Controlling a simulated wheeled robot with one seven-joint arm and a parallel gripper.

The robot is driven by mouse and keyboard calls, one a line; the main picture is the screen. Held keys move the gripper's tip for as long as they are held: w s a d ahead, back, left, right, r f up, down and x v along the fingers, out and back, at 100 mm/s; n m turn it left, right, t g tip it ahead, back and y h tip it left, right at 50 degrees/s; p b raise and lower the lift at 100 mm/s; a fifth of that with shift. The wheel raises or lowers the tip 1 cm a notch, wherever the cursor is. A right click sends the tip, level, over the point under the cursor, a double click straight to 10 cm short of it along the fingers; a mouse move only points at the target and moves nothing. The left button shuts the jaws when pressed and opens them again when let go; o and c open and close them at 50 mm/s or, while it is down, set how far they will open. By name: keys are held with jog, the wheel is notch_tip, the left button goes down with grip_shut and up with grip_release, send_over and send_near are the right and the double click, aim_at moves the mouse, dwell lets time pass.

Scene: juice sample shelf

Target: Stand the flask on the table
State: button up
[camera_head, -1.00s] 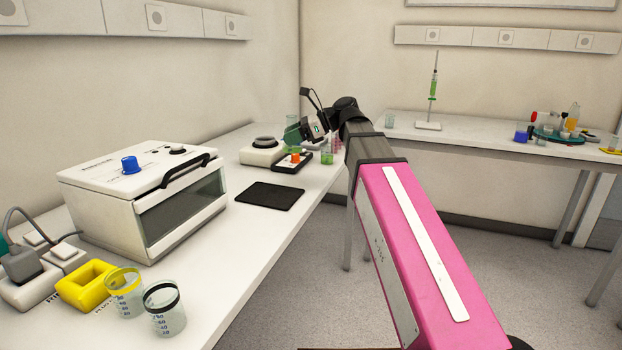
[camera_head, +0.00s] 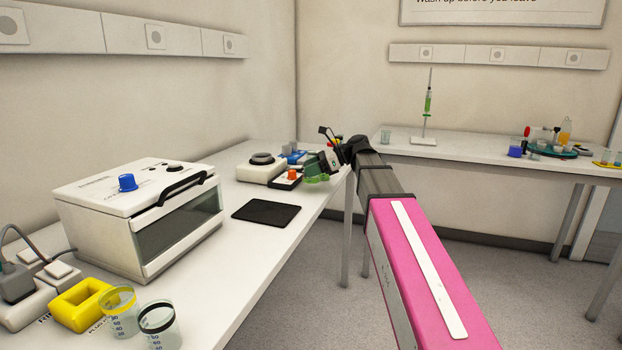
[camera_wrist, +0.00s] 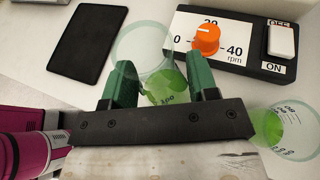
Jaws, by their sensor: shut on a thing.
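The flask (camera_wrist: 166,88) is clear with green liquid and a "100" mark. It sits between the dark green fingers of my gripper (camera_wrist: 160,66) in the wrist view, its round rim toward the top. In the head view my gripper (camera_head: 323,161) is low over the far right end of the left table (camera_head: 226,195). There the flask is hard to separate from the green fingers and the nearby glassware. I cannot tell whether its base touches the table. A second clear vessel with green liquid (camera_wrist: 290,132) stands to the right of my gripper in the wrist view.
A black control box with an orange knob (camera_wrist: 240,42) lies close beyond the flask. A black mat (camera_wrist: 88,42) lies left of it. A white oven-like box (camera_head: 140,215), a yellow block (camera_head: 80,306) and two cups stand nearer on the table. Bare table shows around the mat.

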aim_at(311, 178)
jog(key=shift+f, duration=1.7)
jog(key=shift+f, duration=0.15)
jog(key=o, duration=1)
jog(key=shift+c, duration=0.2)
jog(key=shift+d+r, duration=0.25)
jog(key=v, duration=1.1)
jog(key=shift+d, duration=0.25)
jog(key=shift+w+r, duration=0.1)
